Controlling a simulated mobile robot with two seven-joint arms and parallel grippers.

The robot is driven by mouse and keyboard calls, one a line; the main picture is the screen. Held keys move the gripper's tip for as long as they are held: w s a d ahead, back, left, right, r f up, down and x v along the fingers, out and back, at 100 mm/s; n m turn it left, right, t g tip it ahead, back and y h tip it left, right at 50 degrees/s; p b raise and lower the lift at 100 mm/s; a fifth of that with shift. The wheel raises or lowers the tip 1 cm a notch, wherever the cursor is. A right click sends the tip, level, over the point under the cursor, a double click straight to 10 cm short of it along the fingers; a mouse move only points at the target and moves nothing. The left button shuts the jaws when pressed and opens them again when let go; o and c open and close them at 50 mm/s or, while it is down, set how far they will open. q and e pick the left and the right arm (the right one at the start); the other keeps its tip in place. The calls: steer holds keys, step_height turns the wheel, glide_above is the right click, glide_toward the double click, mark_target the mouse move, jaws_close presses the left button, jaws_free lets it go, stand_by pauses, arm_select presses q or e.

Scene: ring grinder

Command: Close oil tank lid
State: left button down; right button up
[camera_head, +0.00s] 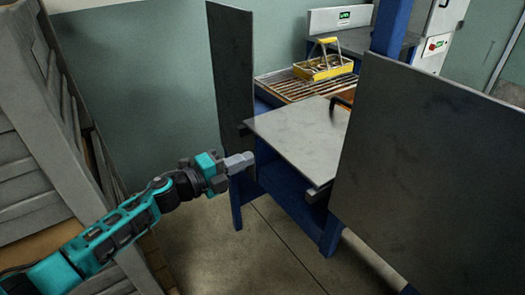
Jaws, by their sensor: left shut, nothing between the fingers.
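A blue-framed unit (290,190) stands in the middle of the view with three grey panels. A flat grey panel (300,132) lies roughly level on it, with a black handle (343,102) near its far right edge. An upright grey panel (232,75) stands at its left, and a large upright one (430,160) at its right. Which panel is the oil tank lid I cannot tell. My left gripper (246,160) is shut and empty, near the level panel's left corner. Whether it touches the panel is unclear. My right gripper is out of view.
Behind the unit, a yellow tray (322,69) sits on a slatted rack (290,84). A grey slatted structure (40,130) stands close at the left, beside my left arm. The floor (225,255) in front of the unit is clear.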

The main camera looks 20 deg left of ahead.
arm_select(q)
steer(key=x, duration=0.6)
